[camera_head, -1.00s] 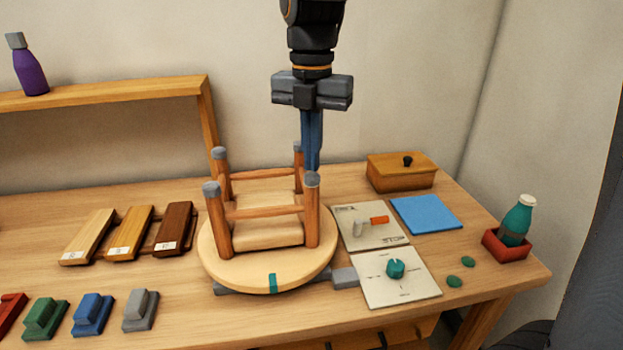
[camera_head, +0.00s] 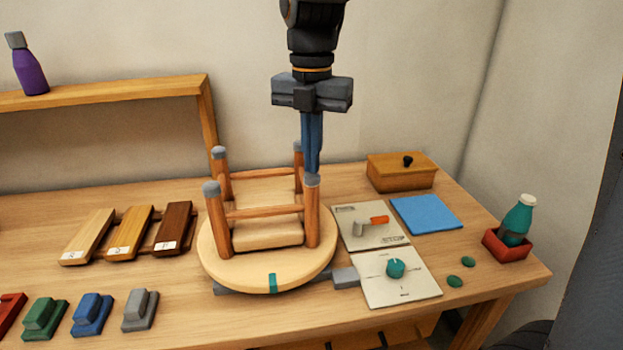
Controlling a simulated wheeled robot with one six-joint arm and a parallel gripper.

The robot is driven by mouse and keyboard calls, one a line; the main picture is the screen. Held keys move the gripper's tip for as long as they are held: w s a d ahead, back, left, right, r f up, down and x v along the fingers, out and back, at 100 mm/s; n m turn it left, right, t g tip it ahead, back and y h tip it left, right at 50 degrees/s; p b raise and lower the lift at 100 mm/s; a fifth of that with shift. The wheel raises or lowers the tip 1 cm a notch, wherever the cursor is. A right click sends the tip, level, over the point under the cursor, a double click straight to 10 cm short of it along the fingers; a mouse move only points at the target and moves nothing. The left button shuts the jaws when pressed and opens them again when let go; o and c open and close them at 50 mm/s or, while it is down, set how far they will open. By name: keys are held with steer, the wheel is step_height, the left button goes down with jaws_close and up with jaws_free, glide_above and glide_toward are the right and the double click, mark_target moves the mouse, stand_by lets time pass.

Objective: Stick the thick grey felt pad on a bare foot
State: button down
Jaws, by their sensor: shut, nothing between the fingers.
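An upside-down wooden stool (camera_head: 265,262) rests on its round seat with its legs pointing up. Grey caps show on its feet: front right (camera_head: 312,180), front left (camera_head: 211,187), back left (camera_head: 218,152) and back right (camera_head: 298,147). Pad thickness is too small to tell. My gripper (camera_head: 313,172) points straight down, shut and empty, with its blue fingertips at or just above the front right foot. I cannot tell whether they touch it. No loose grey felt pad is visible.
Two green discs (camera_head: 468,261) lie at the right, near a teal bottle (camera_head: 517,222) in a red tray. Two control cards (camera_head: 405,290), a blue mat (camera_head: 426,214) and a wooden box (camera_head: 400,173) are right of the stool. Wood samples (camera_head: 130,233) and coloured blocks (camera_head: 92,314) are left.

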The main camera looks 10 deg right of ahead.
steer(key=shift+f, duration=0.6)
stand_by(1.1)
steer(key=shift+r, duration=0.15)
step_height(320, 180, up, 6)
steer(key=p, duration=0.5)
steer(key=shift+p, duration=0.3)
